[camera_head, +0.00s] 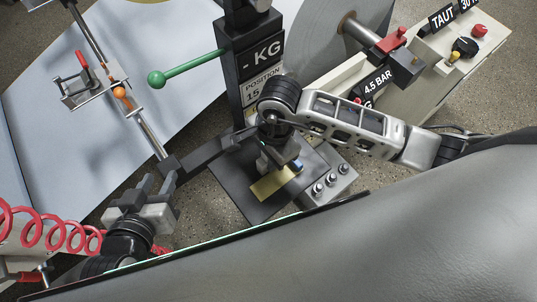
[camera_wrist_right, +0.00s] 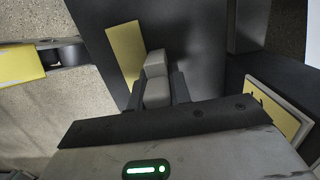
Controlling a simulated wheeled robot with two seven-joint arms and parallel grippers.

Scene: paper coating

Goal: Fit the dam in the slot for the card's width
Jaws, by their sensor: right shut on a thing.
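My right gripper (camera_head: 284,158) points down over a dark flat plate (camera_head: 243,187) in the head view. A yellow card (camera_head: 269,187) lies on the plate beside the fingertips. A small blue part (camera_head: 298,165) shows by the fingertips. I cannot make out the slots. My left gripper (camera_head: 158,184) is open and empty, left of the plate.
A metal block with several round knobs (camera_head: 325,183) stands right of the plate. A dark column with a green-knobbed lever (camera_head: 157,79) rises behind. A pale sheet (camera_head: 150,45) with a rail and a red-handled clamp (camera_head: 82,60) fills the upper left. A control box (camera_head: 462,55) stands upper right.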

